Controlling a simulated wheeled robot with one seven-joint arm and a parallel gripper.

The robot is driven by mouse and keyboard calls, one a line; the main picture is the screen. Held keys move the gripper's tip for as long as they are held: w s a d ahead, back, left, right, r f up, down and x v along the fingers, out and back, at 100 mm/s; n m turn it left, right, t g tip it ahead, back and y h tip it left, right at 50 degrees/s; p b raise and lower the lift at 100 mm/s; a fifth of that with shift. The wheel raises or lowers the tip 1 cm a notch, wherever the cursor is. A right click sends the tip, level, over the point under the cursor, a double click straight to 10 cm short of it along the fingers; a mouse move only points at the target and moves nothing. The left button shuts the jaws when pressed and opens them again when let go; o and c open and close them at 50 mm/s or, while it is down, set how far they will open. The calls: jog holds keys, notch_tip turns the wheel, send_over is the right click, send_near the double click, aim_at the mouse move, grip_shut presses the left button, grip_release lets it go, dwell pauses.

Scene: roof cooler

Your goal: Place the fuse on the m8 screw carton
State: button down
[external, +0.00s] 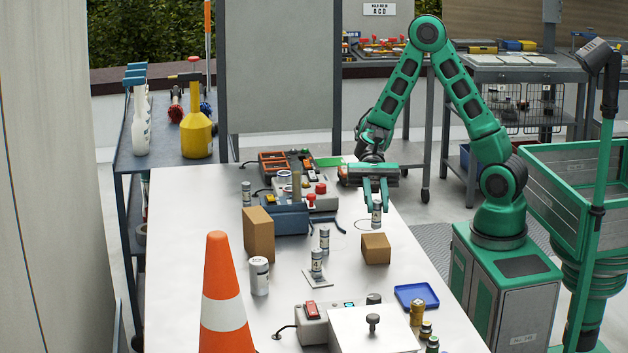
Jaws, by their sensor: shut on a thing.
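My gripper (376,200) points down over the right part of the white table, with its green fingers shut on a small grey and white cylinder, the fuse (376,214). The fuse is upright; whether its lower end touches the table, I cannot tell. A small brown carton (376,249) sits in front of it, nearer the camera, apart from the gripper. A taller brown carton (258,235) stands to the left. No print is readable on either, so I cannot tell which is the m8 screw carton.
Similar cylinders (316,262) and a white can (259,276) stand mid-table (200,290). A blue toolbox (278,219) and devices lie behind them. An orange cone (222,305), a white box (373,335), a blue tray (416,297) and small bottles (417,313) are in front.

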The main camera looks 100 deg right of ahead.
aim_at(377, 214)
jog(key=shift+f, duration=1.6)
jog(key=shift+f, duration=0.15)
jog(key=c, duration=1.6)
grip_release()
jog(key=shift+d+r, duration=0.15)
jog(key=shift+r, duration=0.05)
jog(key=v, duration=1.1)
jog(key=shift+d+r, duration=0.1)
jog(key=shift+d, duration=0.2)
jog(key=shift+s, duration=0.1)
